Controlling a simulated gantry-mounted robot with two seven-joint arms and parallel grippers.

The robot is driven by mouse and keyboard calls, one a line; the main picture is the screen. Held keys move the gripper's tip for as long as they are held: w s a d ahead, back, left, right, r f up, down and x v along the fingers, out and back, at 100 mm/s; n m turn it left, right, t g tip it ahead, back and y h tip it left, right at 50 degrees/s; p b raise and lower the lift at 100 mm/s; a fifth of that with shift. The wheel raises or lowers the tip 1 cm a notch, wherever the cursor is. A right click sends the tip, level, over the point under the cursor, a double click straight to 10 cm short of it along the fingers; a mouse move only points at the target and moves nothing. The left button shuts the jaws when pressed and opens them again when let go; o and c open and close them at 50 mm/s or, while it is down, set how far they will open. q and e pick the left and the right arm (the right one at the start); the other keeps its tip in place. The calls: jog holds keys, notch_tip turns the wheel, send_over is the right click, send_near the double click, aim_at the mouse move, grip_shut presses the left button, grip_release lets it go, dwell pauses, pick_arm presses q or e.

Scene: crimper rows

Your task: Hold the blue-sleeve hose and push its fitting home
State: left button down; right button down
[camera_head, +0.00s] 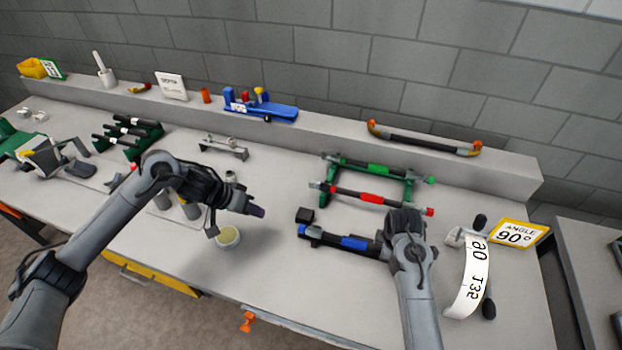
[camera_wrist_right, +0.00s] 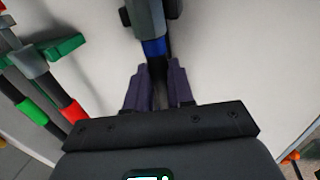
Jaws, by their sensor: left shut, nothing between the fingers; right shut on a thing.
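The blue-sleeve hose (camera_head: 354,243) lies near the front right of the bench in the head view, running left to right. Its left end, with a blue piece (camera_head: 302,231), is at a small black block (camera_head: 305,215); I cannot tell how deep the fitting sits. My right gripper (camera_wrist_right: 159,78) is shut on the hose; in the wrist view its purple fingers flank the hose below the blue sleeve (camera_wrist_right: 154,47). In the head view my right arm hides the hose's right end. My left gripper (camera_head: 259,212) is shut and empty, left of the hose and apart from it.
A green rack (camera_head: 331,203) holds a red-sleeve hose (camera_head: 372,198) and a green-sleeve hose (camera_head: 384,171) behind the blue one. A yellow angle sign (camera_head: 520,235) and a curved white scale (camera_head: 472,280) stand right.

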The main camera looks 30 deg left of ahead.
jog(key=c, duration=0.9)
grip_release()
